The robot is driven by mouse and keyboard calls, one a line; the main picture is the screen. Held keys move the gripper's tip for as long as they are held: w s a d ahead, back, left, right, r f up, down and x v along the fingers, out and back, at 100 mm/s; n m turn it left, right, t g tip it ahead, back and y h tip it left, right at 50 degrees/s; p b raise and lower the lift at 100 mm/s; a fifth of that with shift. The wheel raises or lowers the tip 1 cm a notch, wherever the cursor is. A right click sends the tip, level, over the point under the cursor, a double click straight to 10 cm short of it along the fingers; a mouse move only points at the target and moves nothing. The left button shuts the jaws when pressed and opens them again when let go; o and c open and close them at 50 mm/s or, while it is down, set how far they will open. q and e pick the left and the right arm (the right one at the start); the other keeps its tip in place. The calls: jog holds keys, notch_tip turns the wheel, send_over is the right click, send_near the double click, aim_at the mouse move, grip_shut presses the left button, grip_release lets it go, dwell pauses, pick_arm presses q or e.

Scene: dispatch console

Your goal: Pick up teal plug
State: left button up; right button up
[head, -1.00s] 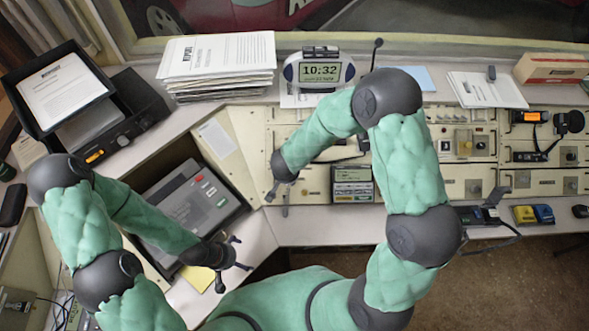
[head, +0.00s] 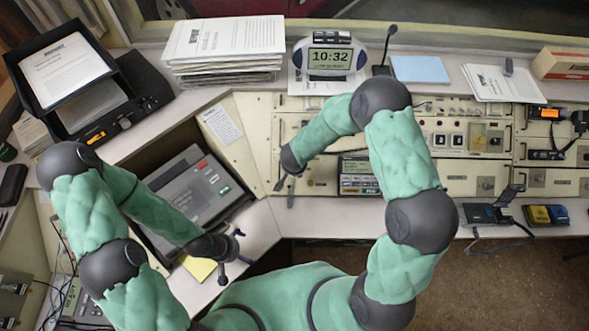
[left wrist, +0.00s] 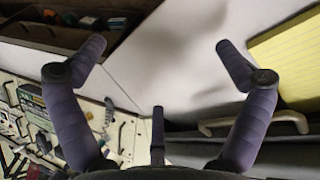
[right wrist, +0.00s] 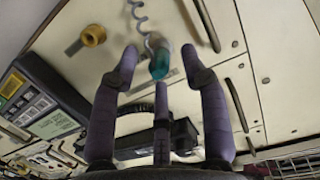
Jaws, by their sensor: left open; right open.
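The teal plug (right wrist: 160,62) hangs on a coiled grey cord at the pale console panel in the right wrist view. My right gripper (right wrist: 159,78) is open, its purple fingers on either side of the plug and apart from it. In the head view my right gripper (head: 284,183) is over the console's front left, and I cannot make out the plug there. My left gripper (head: 234,258) is open and empty near the lower left desk. The left wrist view shows its spread fingers (left wrist: 155,68) over bare white surface.
A brass ring-like fitting (right wrist: 93,35) is on the panel left of the plug. A dark handset-like object (right wrist: 150,138) lies behind the fingers. A grey keypad unit (head: 200,190) and yellow pad (head: 199,268) are near my left gripper. A clock (head: 330,60) stands behind.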

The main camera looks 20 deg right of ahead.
grip_shut()
jog(key=shift+r, duration=0.1)
pick_arm(q)
jog(key=shift+r+p, duration=0.3)
pick_arm(e)
jog(key=shift+w+r, duration=0.15)
jog(key=shift+r, duration=0.3)
pick_arm(q)
jog(key=shift+r+p, duration=0.6)
pick_arm(e)
notch_tip(320, 180, up, 2)
jog(key=shift+r, duration=0.15)
pick_arm(q)
notch_tip(320, 180, up, 2)
jog(key=shift+r+p, duration=0.15)
jog(key=shift+p, duration=1)
jog(key=shift+r+p, duration=0.75)
pick_arm(e)
jog(key=s+r, duration=1)
jog(key=s, duration=0.4)
jog(key=shift+s+a+r, duration=0.15)
jog(key=shift+s+a, duration=0.15)
jog(key=shift+a, duration=0.1)
pick_arm(q)
jog(key=shift+r+p, duration=0.9)
pick_arm(e)
jog(key=shift+v, duration=0.95)
